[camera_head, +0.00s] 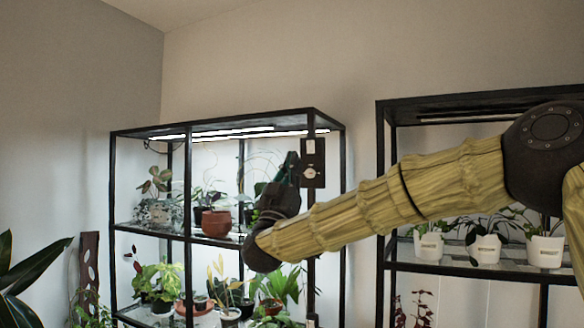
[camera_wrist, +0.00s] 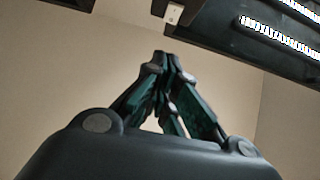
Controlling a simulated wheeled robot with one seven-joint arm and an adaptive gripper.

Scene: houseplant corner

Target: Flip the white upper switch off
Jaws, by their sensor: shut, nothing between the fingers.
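A black control plate (camera_head: 319,181) is fixed on the front right post of the left shelf rack. A small white switch (camera_head: 310,146) sits at its top, with a round pale dial (camera_head: 310,172) below it. My gripper (camera_head: 292,157) is shut and empty, just left of the plate; I cannot tell its depth gap. In the wrist view the shut fingertips (camera_wrist: 162,56) point toward the top, below a small white switch (camera_wrist: 174,14) on a dark bar, apart from it in the picture. Whether the switch is on or off is too small to tell.
Lit strip lights (camera_head: 225,134) run under the top of the left rack (camera_head: 230,124), and also show in the wrist view (camera_wrist: 282,36). Potted plants fill its shelves. A right rack (camera_head: 480,102) stands behind my arm, with white pots (camera_head: 486,249). Bare wall lies above.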

